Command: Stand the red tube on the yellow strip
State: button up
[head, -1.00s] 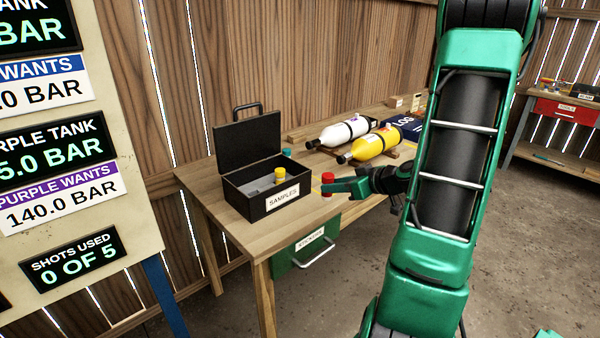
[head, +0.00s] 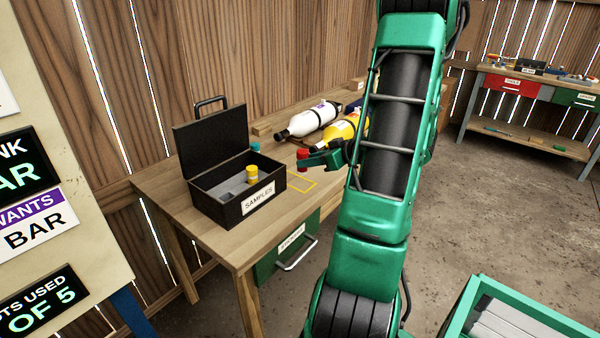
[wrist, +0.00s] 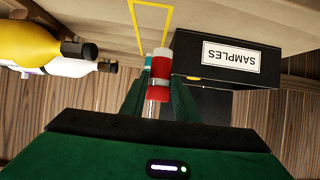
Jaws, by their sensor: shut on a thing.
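My gripper (head: 308,160) is shut on the red tube (head: 302,154), which it holds close to upright by the right side of the black SAMPLES box. In the wrist view the red tube (wrist: 160,70) stands between my two fingers. The yellow strip (head: 305,189) is a thin yellow outline on the wooden bench, below the tube in the head view. It also shows past the tube in the wrist view (wrist: 167,22). The tube appears raised off the bench, but its exact height is unclear.
The open SAMPLES box (head: 232,212) holds a yellow-capped tube (head: 252,173) and stands left of the strip. A teal-capped piece (head: 255,147) shows behind it. A yellow cylinder (head: 340,129) and a white cylinder (head: 308,119) lie farther back. Bare bench (head: 262,232) lies in front.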

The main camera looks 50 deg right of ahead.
jog(key=shift+w+d+f, duration=0.45)
jog(key=shift+w+f, duration=0.2)
jog(key=shift+f, duration=0.5)
jog(key=shift+w+d+f, duration=0.5)
jog(key=shift+w+f, duration=0.1)
jog(key=shift+f, duration=0.5)
jog(key=shift+w+d+f, duration=0.45)
jog(key=shift+w+f, duration=0.2)
jog(key=shift+f, duration=0.5)
jog(key=o, duration=1)
jog(key=shift+f, duration=0.1)
jog(key=shift+o, duration=0.2)
